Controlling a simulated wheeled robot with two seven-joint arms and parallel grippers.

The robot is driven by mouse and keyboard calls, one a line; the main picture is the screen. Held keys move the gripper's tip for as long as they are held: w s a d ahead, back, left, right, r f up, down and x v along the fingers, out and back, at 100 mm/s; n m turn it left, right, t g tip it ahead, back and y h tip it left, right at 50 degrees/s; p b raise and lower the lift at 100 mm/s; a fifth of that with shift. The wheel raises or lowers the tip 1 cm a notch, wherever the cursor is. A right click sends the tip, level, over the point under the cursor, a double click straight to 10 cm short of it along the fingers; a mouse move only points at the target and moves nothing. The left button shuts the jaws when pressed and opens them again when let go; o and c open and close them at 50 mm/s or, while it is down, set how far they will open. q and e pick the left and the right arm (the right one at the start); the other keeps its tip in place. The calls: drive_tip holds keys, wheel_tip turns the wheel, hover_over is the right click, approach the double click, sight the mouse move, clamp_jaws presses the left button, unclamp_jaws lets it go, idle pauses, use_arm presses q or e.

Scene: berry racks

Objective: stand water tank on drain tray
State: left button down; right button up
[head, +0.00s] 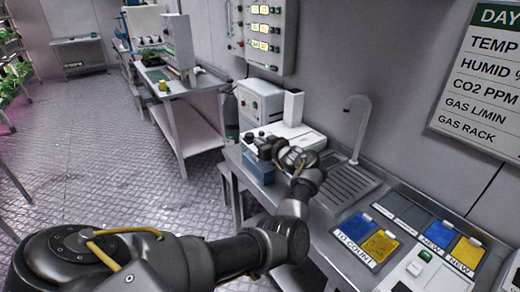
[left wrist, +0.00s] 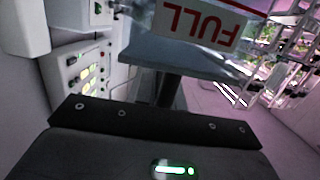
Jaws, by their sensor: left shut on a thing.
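My left gripper (head: 264,146) is shut on the water tank (head: 259,167), a bluish see-through box at the near edge of the steel counter. Whether its base touches anything cannot be told. In the left wrist view the tank (left wrist: 150,48) fills the top middle, with a white label reading FULL in red, upside down in the picture. The ribbed steel drain tray (head: 352,186) lies on the counter below the tap, to the right of the gripper; my wrist hides part of its left side. My right gripper is not in view.
A curved tap (head: 362,130) rises behind the drain tray. A white machine (head: 297,137) stands on the counter behind the gripper. Blue and yellow cards (head: 381,245) lie at the front right. A dark gas cylinder (head: 231,117) stands left of the counter.

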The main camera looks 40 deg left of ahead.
use_arm(q)
wheel_tip(320, 180, up, 9)
drive_tip(key=shift+r+b, duration=0.2)
drive_tip(key=shift+b, duration=0.4)
